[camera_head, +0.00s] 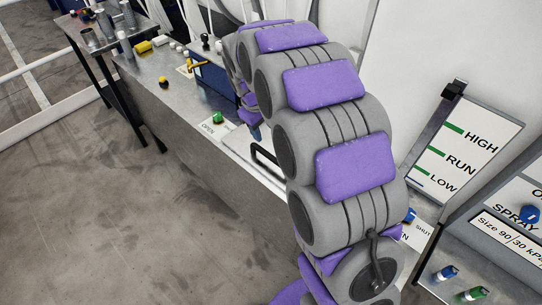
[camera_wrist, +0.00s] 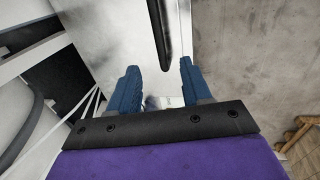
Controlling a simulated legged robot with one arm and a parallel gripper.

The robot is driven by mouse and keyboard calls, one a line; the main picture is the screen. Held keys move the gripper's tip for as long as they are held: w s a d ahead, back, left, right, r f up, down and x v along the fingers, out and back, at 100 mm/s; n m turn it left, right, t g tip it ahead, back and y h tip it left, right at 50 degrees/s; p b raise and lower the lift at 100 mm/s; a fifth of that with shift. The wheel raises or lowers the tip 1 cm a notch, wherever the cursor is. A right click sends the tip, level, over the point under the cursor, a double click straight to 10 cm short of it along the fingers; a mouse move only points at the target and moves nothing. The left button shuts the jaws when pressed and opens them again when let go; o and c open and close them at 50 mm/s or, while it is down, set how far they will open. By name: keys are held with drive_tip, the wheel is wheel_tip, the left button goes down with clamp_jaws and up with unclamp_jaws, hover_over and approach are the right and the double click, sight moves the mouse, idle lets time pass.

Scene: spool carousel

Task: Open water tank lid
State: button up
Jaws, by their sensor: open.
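The black bar handle (camera_head: 264,158) stands on a pale flat panel (camera_head: 238,146), which looks like the tank lid, beside my arm in the head view. The lid looks shut, but my arm hides much of it. In the wrist view the black handle (camera_wrist: 160,38) runs down from the top edge, over the pale lid surface (camera_wrist: 108,30). My gripper (camera_wrist: 159,67) is open and empty, with its two blue fingers apart. The handle's near end lies just ahead of the gap between the fingertips. I see no contact with it.
A green knob (camera_head: 217,118) by an "OPEN" label sits left of the lid. A level gauge board (camera_head: 462,150) is at right. Grey floor at left is clear.

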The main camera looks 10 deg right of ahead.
drive_tip(key=b, duration=0.2)
approach(273, 158)
drive_tip(key=b+x, duration=0.1)
drive_tip(key=x, duration=0.7)
drive_tip(key=shift+a+f, duration=0.15)
drive_tip(key=shift+a, duration=0.05)
drive_tip(key=shift+d+f, duration=0.35)
drive_tip(key=shift+d, duration=0.05)
drive_tip(key=shift+a, duration=0.2)
drive_tip(key=c, duration=0.4)
clamp_jaws()
